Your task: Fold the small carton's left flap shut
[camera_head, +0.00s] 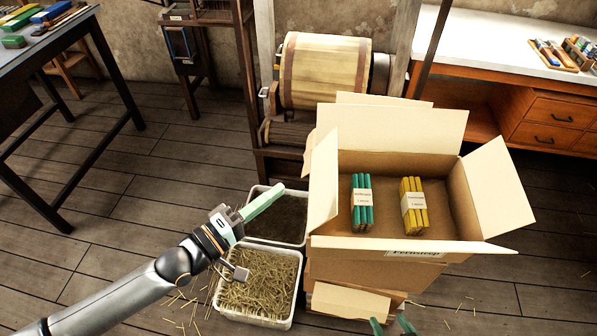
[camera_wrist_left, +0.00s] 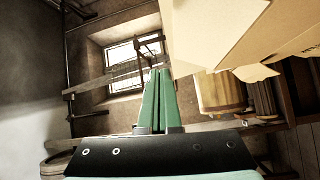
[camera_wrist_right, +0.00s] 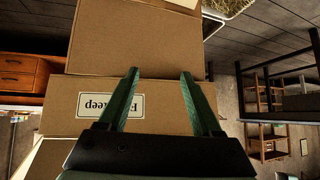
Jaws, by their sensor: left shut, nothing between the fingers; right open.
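The open carton (camera_head: 458,246) stands on other cartons and holds a green bundle (camera_head: 362,203) and a yellow bundle (camera_head: 413,205). Its left flap (camera_head: 323,180) stands up, not folded over the opening. The right flap (camera_head: 497,188) leans outward and the back flap (camera_head: 395,130) stands up. My left gripper (camera_head: 278,190) is shut and empty, left of the left flap and apart from it. Its fingers (camera_wrist_left: 157,75) point up past cardboard in the left wrist view. My right gripper (camera_head: 392,326) is open and low in front; in its wrist view the fingers (camera_wrist_right: 160,72) face a labelled carton.
A bin of straw-like scraps (camera_head: 258,285) and a darker bin (camera_head: 277,218) stand left of the cartons. A wooden drum (camera_head: 325,70) is behind. A dark table (camera_head: 45,50) is at the far left and a drawer bench (camera_head: 555,115) at right.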

